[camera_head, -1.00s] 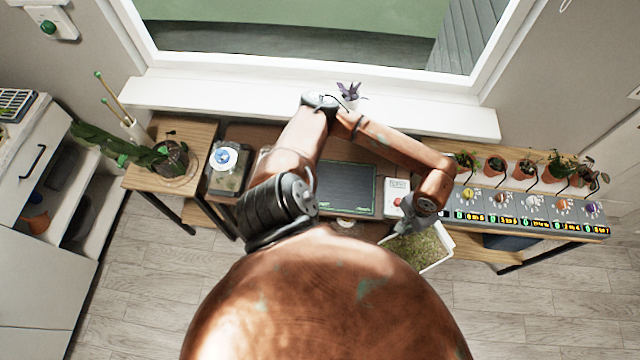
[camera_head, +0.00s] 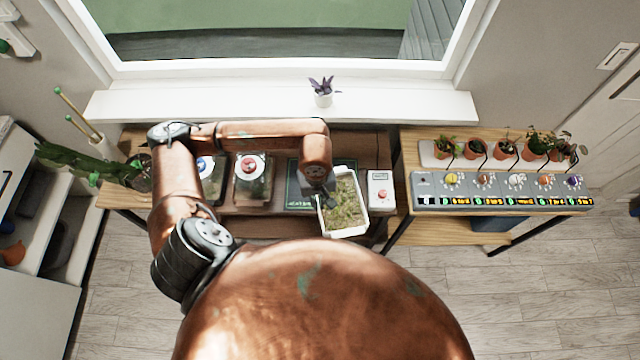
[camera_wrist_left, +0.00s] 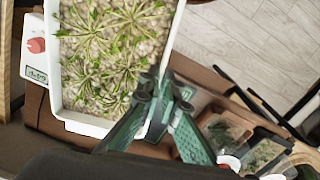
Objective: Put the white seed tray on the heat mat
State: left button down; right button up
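The white seed tray (camera_head: 345,231), filled with green seedlings, is over the right part of the dark green heat mat (camera_head: 294,190) on the brown bench. Its left part is uncovered. I cannot tell if the tray touches the mat or hangs just above it. My left gripper (camera_head: 326,199) is at the tray's left rim. My right gripper is not in view.
A white box with a red button (camera_head: 381,190) stands close to the tray's right. Jars with a red lid (camera_head: 250,167) and a blue lid (camera_head: 206,164) stand left of the mat. A control panel (camera_head: 500,190) and potted seedlings are on the right table.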

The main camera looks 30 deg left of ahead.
pick_arm(q)
jog(key=s+a+r+n+b, duration=0.1)
jog(key=s+a+n+b, duration=0.35)
jog(key=n, duration=1.05)
jog(key=shift+n, duration=0.3)
jog(key=w+f, duration=0.2)
jog(key=w, duration=0.2)
jog(key=w+f, duration=0.6)
jog(key=w, duration=0.1)
jog(key=shift+w+d, duration=0.3)
jog(key=shift+d, duration=0.05)
jog(key=shift+w+f, duration=0.5)
notch_tip(320, 180, down, 4)
jog(key=shift+w+r, duration=0.15)
jog(key=shift+r, duration=0.1)
jog(key=shift+f+b, duration=0.1)
jog(key=shift+b, duration=0.2)
